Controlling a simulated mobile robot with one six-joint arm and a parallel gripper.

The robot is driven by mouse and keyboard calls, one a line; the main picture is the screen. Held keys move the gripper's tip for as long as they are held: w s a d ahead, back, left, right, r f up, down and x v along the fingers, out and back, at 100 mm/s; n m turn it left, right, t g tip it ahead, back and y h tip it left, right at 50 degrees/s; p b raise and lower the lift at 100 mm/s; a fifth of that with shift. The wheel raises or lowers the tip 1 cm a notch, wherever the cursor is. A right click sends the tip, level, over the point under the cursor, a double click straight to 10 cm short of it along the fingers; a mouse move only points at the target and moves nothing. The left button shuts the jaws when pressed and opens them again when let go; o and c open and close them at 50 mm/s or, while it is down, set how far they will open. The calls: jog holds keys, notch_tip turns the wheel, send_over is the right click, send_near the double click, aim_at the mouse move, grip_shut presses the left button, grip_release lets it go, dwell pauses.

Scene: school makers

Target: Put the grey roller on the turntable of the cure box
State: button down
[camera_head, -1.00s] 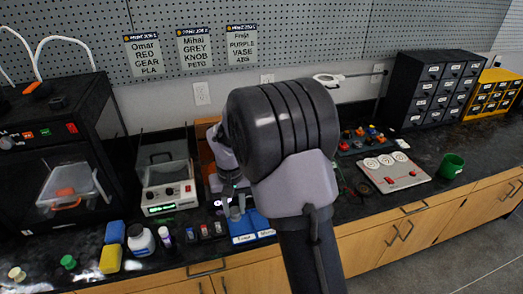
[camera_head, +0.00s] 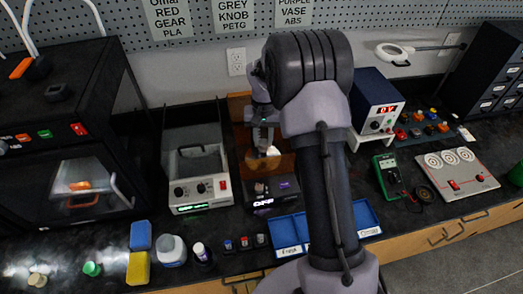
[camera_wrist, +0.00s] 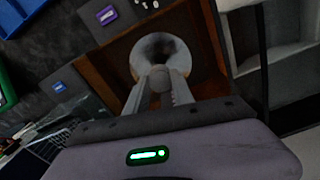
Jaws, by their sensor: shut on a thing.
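The cure box has orange-brown walls (camera_head: 238,108) and a dark front with an "OFF" display (camera_head: 272,190). In the wrist view its round, silvery turntable (camera_wrist: 163,45) lies ahead of my fingertips, inside the brown walls (camera_wrist: 112,62). My gripper (camera_wrist: 160,88) is shut on the small grey roller (camera_wrist: 159,75), whose round end shows between the fingers over the near part of the turntable. I cannot tell whether the roller touches it. In the head view my gripper (camera_head: 263,142) points down at the cure box, and the roller is hard to make out.
A white device with a handled lid (camera_head: 197,160) stands left of the cure box. A blue display unit (camera_head: 376,100) stands to its right. Blue trays (camera_head: 357,212) lie in front. Small bottles (camera_head: 171,250) and blue and yellow blocks stand at front left.

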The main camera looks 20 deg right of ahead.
aim_at(263, 149)
notch_tip(263, 149, down, 5)
jog(key=shift+r+b, duration=0.1)
jog(key=shift+b, duration=0.6)
jog(key=shift+r, duration=0.15)
jog(key=c, duration=1.1)
grip_release()
jog(key=shift+w, duration=0.1)
